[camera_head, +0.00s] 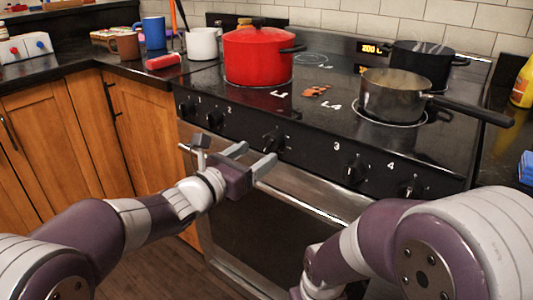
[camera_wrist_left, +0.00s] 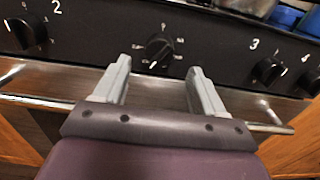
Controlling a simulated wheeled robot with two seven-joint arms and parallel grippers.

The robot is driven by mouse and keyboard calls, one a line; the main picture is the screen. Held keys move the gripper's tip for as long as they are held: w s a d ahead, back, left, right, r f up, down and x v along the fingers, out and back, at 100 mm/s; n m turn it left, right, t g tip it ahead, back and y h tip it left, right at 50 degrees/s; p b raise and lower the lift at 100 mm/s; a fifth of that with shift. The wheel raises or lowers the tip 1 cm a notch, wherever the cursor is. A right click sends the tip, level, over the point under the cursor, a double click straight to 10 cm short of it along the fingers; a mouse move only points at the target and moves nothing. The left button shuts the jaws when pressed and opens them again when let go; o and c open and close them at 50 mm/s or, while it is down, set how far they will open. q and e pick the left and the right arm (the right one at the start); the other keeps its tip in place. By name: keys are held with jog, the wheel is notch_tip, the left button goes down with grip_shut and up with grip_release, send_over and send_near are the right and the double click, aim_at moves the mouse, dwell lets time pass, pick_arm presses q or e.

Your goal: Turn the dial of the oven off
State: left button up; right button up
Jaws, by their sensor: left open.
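The oven dial (camera_head: 273,140) is a black knob in the middle of the stove's front panel, with a ring of small white marks. In the left wrist view the dial (camera_wrist_left: 159,47) lies ahead of and between my two fingers, and its grip is turned at a slant. My left gripper (camera_head: 253,156) is open and empty, pointing at the panel just in front of the dial. In the left wrist view the fingertips (camera_wrist_left: 159,65) straddle it from below, and I cannot tell any contact. My right arm shows at the lower right, but its gripper is out of view.
Burner knobs sit on both sides, such as knob 2 (camera_head: 214,118) and knob 3 (camera_head: 354,170). The metal oven handle (camera_head: 310,208) runs below the panel. A red pot (camera_head: 258,58) and a grey saucepan (camera_head: 390,97) stand on the cooktop. A lit display (camera_head: 371,47) is behind.

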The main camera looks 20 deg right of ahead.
aim_at(268, 147)
pick_arm(q)
jog(key=x, duration=0.5)
jog(key=c, duration=1)
jog(key=shift+c, duration=0.2)
